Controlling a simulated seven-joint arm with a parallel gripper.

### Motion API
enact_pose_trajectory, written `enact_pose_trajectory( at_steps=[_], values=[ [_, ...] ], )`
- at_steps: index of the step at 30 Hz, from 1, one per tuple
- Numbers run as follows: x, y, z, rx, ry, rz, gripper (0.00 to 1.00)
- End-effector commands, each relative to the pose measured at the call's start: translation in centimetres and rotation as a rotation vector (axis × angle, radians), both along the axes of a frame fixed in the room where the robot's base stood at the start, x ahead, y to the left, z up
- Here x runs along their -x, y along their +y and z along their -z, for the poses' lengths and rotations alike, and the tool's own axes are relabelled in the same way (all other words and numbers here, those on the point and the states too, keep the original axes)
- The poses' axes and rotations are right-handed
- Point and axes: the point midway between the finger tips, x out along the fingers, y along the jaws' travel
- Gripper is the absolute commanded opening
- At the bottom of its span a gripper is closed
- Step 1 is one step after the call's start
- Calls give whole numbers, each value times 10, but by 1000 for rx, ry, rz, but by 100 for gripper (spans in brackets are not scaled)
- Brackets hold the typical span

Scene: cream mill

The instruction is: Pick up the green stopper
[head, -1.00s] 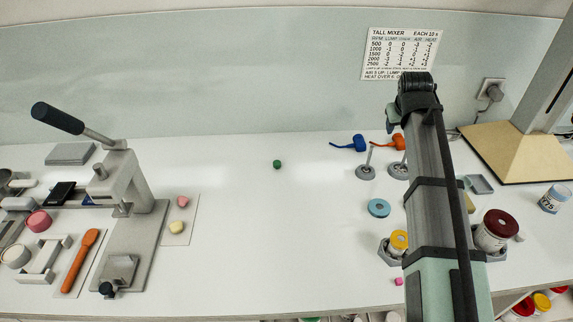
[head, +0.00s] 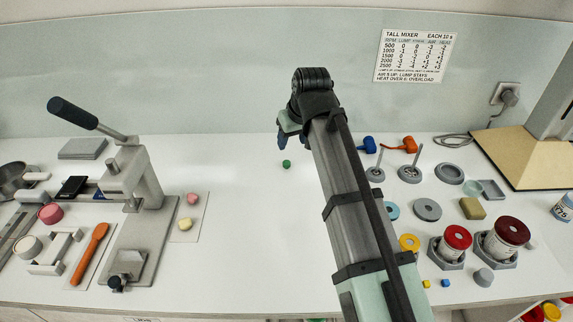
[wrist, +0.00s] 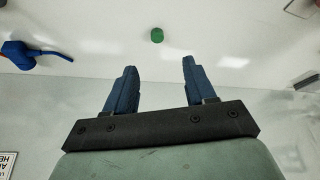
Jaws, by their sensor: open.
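The green stopper (head: 286,164) is a small dark green piece standing alone on the white bench, near the middle of the head view. In the wrist view the green stopper (wrist: 157,35) lies beyond the fingertips, roughly centred between them. My gripper (wrist: 160,68) is open and empty, with its two blue fingers apart. In the head view my gripper (head: 284,138) is just above and behind the stopper in the picture, largely hidden by my wrist. The fingers do not visibly touch the stopper.
A lever press (head: 130,180) stands on the left, with an orange spatula (head: 90,252) and pink and yellow pieces. On the right are blue (head: 360,144) and orange (head: 398,145) tools, stands and red-lidded jars (head: 456,238). The bench around the stopper is clear.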

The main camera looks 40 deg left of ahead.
Motion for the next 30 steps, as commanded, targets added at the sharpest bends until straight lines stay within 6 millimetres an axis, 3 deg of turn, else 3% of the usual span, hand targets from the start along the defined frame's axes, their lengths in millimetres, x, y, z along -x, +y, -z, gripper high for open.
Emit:
enact_pose_trajectory(
  at_steps=[12,23,30],
  values=[
    [-10,21,56,2,0,1,55],
    [-13,27,71,1,0,1,55],
    [-19,36,94,3,1,1,55]
  ],
)
